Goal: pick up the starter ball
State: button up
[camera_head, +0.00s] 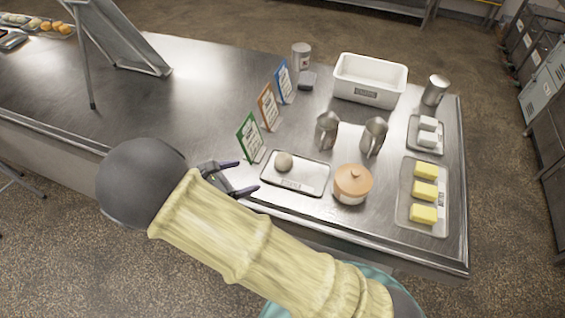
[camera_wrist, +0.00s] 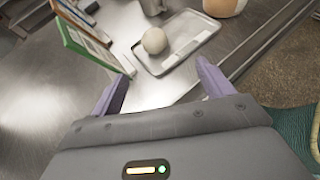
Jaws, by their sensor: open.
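The starter ball (camera_head: 284,161) is a small pale dough ball on a shallow rectangular tray (camera_head: 312,181) near the front edge of the steel table. It also shows in the wrist view (camera_wrist: 154,41), ahead of my fingers, on the left part of the tray (camera_wrist: 150,69). My gripper (camera_head: 236,177) is open and empty, just left of the tray. In the wrist view its two purple fingers (camera_wrist: 165,85) are spread wide, with the ball beyond their tips. My arm hides part of the table edge.
Green, orange and blue standing cards (camera_head: 249,137) are close left of the tray. A lidded clay pot (camera_head: 352,186) stands right of it. Metal jugs (camera_head: 327,130) stand behind. A butter tray (camera_head: 407,208) and white bin (camera_head: 370,80) lie farther away. The table's left part is mostly clear.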

jog(key=shift+w+a+f+n+t, duration=0.1)
jog(key=shift+a+f+n+t, duration=0.1)
jog(key=shift+a+n+t, duration=0.3)
jog(key=p, duration=0.4)
send_near(280, 168)
jog(key=w+d, duration=0.1)
jog(key=w+d+r, duration=0.1)
jog(key=w+d, duration=0.1)
jog(key=shift+w+d+r, duration=0.1)
jog(key=p+x, duration=0.1)
jog(key=x, duration=0.2)
jog(key=p+x, duration=0.1)
jog(key=shift+w+d+r+p, duration=0.1)
jog(key=shift+d+r+p, duration=0.1)
jog(key=shift+d+p, duration=0.1)
jog(key=shift+w+d+f, duration=0.2)
jog(key=shift+w+f, duration=0.05)
